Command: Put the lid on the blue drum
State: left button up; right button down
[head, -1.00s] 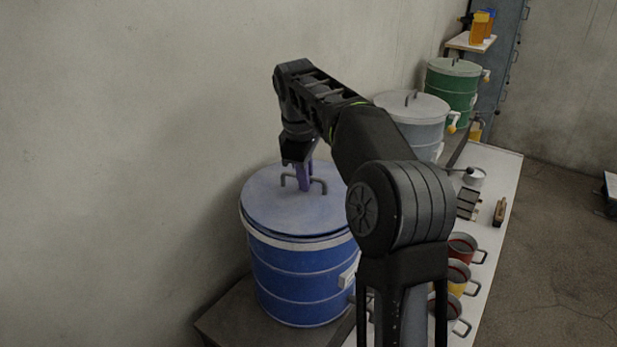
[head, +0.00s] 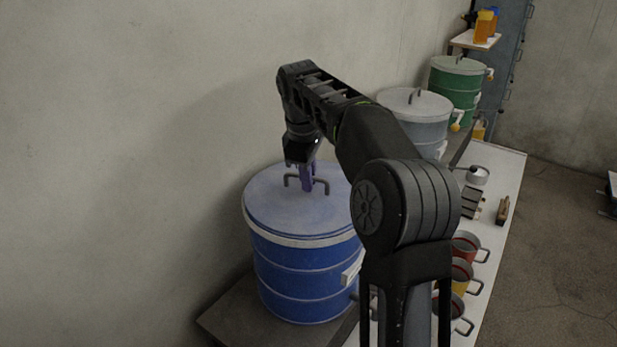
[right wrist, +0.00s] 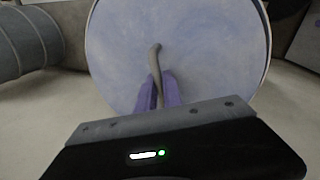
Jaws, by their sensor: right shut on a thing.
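The blue drum (head: 300,278) stands at the lower middle of the head view. Its pale blue lid (head: 275,212) lies on top of it, and the lid's edge looks level with the drum's rim all round where it shows. My right gripper (head: 307,184) is above the lid with its purple fingers shut on the lid's grey bar handle (head: 288,181). In the right wrist view the fingers (right wrist: 158,92) close on the handle (right wrist: 154,58), with the lid (right wrist: 205,45) behind. My left gripper is not in view.
A grey drum (head: 425,125) and a green drum (head: 457,88), both lidded, stand farther back along the wall. Several mugs (head: 463,272), a brush (head: 503,210) and a small pot (head: 478,175) are on the white table (head: 505,160). My right arm hides part of the table.

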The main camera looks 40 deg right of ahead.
jog(key=c, duration=1.4)
grip_release()
jog(key=shift+r, duration=0.1)
